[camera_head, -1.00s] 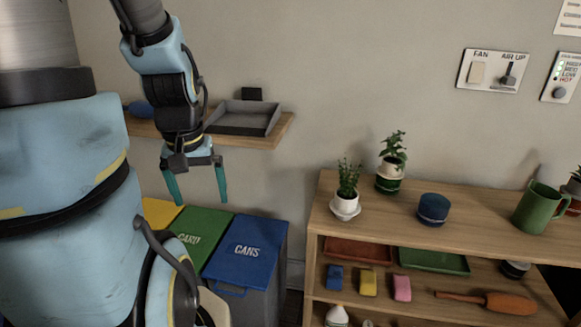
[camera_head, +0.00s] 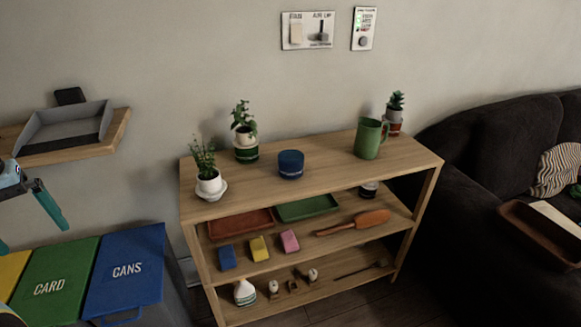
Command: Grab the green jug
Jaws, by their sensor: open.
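The green jug (camera_head: 368,139) stands upright on the top board of the wooden shelf unit (camera_head: 330,160), toward its right end. Its handle is on the right side. A potted plant stands just behind it to the right. My gripper (camera_head: 22,224) is at the far left edge of the picture, partly cut off, with its teal fingers apart and nothing seen between them. It is well to the left of the jug, near the bins.
On the top board are a blue pot (camera_head: 291,165) and potted plants (camera_head: 208,182). Bins (camera_head: 125,270) stand left, a dark sofa (camera_head: 470,190) right. A wall shelf (camera_head: 70,150) holds a grey tray.

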